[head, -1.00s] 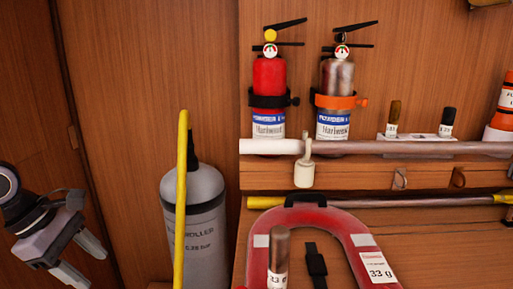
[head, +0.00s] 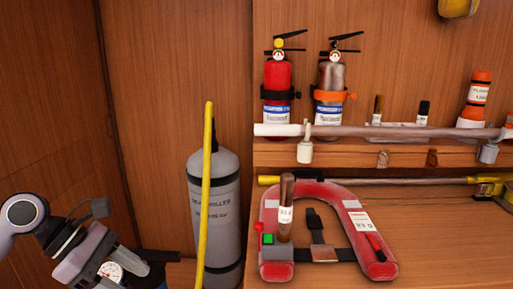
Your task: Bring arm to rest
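My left gripper (head: 106,272) is at the lower left of the head view, with its arm coming in from the left edge. Its two fingers point down and to the right and are spread apart, so it is open. A white round gauge (head: 110,271) shows between the fingers; it looks to be behind them, not gripped, though the lower picture edge cuts off the view. My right gripper is not in view.
A grey cylinder (head: 222,225) and a yellow pole (head: 206,185) stand right of the gripper. A red horseshoe-shaped float (head: 272,218) lies on the bench. Two extinguishers (head: 277,76) (head: 330,78) stand on the shelf behind a long pole (head: 390,132).

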